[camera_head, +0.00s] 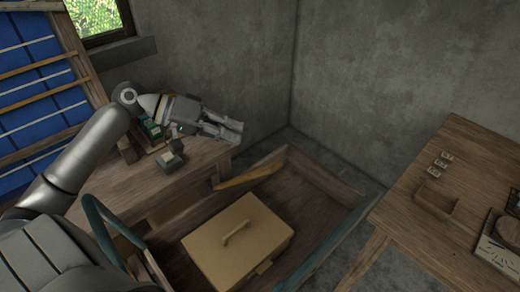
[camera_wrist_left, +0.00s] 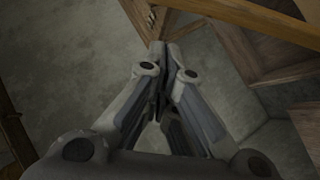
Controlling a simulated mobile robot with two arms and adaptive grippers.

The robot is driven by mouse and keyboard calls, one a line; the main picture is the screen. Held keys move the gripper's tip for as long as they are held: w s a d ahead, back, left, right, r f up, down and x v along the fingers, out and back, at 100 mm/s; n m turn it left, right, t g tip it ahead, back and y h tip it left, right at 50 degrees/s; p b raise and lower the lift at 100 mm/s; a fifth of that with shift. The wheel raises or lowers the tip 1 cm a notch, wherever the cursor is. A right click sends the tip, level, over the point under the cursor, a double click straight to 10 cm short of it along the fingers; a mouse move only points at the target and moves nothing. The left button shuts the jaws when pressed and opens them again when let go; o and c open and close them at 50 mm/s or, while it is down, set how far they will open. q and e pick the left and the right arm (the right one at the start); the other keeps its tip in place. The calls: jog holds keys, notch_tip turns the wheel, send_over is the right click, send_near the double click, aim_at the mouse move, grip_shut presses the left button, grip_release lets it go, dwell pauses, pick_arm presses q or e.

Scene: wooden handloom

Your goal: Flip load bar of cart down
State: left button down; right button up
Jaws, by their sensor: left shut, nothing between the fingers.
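The cart (camera_head: 320,180) is a low wooden box with blue-green metal rails, in the lower middle of the head view. A lighter wooden bar (camera_head: 248,177) lies slanted at its far left side, and I take it for the load bar. A similar light bar (camera_wrist_left: 245,17) crosses the top of the left wrist view. My left gripper (camera_head: 238,131) is shut and empty, up and left of the cart and apart from the bar. It also shows shut in the left wrist view (camera_wrist_left: 165,50). My right gripper is not in view.
A tan lidded box (camera_head: 225,240) with a handle sits in the cart. A wooden table (camera_head: 140,190) with small items is at left, beside a blue-strung loom (camera_head: 35,90). Another table (camera_head: 440,200) with small cubes stands at right. Concrete walls close the back.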

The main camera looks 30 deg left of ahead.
aim_at(260, 170)
pick_arm(q)
jog(key=d+f, duration=0.1)
jog(key=w+d+f+p, duration=0.1)
jog(key=d, duration=0.1)
jog(key=w+d+f, duration=0.1)
jog(key=d, duration=0.1)
jog(key=shift+d+f+p, duration=0.25)
jog(key=shift+f+p, duration=0.15)
jog(key=shift+s+d+f, duration=0.1)
jog(key=shift+d+f, duration=0.45)
